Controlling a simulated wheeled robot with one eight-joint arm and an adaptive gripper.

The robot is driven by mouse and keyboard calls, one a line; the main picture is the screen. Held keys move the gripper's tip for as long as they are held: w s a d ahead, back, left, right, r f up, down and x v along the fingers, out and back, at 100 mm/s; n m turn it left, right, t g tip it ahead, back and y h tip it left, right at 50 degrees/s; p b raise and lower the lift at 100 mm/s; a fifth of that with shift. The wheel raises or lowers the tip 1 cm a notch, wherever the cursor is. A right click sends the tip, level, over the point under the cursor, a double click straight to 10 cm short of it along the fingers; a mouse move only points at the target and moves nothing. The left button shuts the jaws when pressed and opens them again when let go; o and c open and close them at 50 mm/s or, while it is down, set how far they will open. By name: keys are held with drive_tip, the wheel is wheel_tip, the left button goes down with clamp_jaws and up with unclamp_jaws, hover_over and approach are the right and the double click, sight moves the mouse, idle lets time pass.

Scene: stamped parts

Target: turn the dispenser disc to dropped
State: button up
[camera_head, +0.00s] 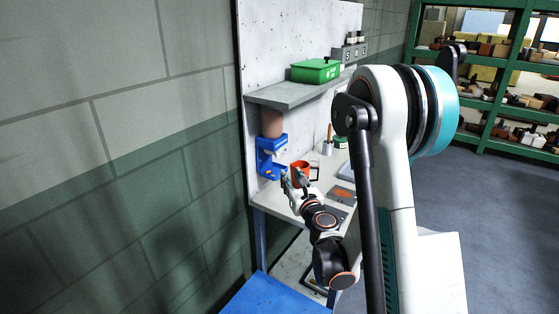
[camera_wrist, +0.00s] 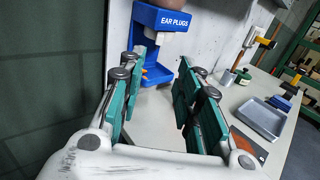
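The blue ear plug dispenser (camera_head: 270,158) is fixed at the left end of the workbench, under the shelf. In the wrist view the dispenser (camera_wrist: 160,18) reads "EAR PLUGS", with a brownish container above it and small orange bits low in its opening. I cannot make out the disc or its position; the fingers partly cover the lower dispenser. My gripper (camera_head: 294,180) is open in front of the dispenser. In the wrist view my gripper (camera_wrist: 161,72) shows its green-padded fingers wide apart, with nothing between them and no clear contact with the dispenser.
A red mug (camera_head: 299,170) stands close behind my fingers. A green box (camera_head: 315,70) is on the shelf (camera_head: 285,96) above. The bench between is mostly clear.

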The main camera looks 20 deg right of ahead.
sight(278, 157)
drive_tip(key=w, duration=0.4)
drive_tip(key=w+d+b, duration=0.1)
drive_tip(key=w, duration=0.4)
drive_tip(key=w+b, duration=0.1)
drive_tip(key=w, duration=0.3)
drive_tip(key=shift+w+d, duration=0.2)
clamp_jaws()
